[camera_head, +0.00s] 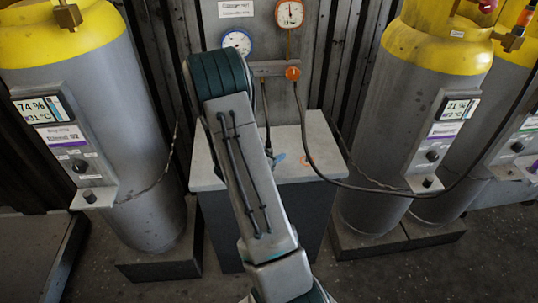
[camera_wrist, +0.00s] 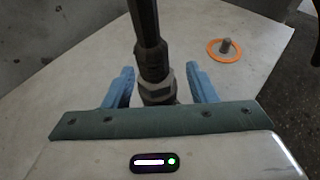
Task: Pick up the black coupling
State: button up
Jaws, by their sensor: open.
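The black coupling (camera_wrist: 151,57) shows in the wrist view, upright, on the end of a dark hose, with a grey metal hex fitting below it. My gripper (camera_wrist: 160,80) is open, with one blue finger to the left and one to the right of the fitting. Gaps show between the fingers and the fitting. The lower end of the fitting is hidden behind my gripper's body. In the head view, my arm hides most of this spot, and only a bit of blue finger (camera_head: 278,158) shows over the grey bench top.
The bench top (camera_head: 320,150) is mostly clear. An orange ring (camera_wrist: 225,49) with a grey stub lies on it to the right. A panel with gauges (camera_head: 289,13) stands behind. Grey and yellow cylinders (camera_head: 160,130) flank the bench. A dark hose (camera_head: 345,183) runs toward the right cylinder.

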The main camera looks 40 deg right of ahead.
jog(key=shift+c, duration=0.3)
grip_shut()
jog(key=shift+r, duration=0.8)
notch_tip(320, 180, up, 2)
jog(key=shift+r, duration=0.25)
jog(key=s+r+b, duration=0.1)
jog(key=s+r, duration=0.6)
jog(key=s, duration=0.4)
jog(key=shift+s+a, duration=0.3)
jog(key=shift+s, duration=0.05)
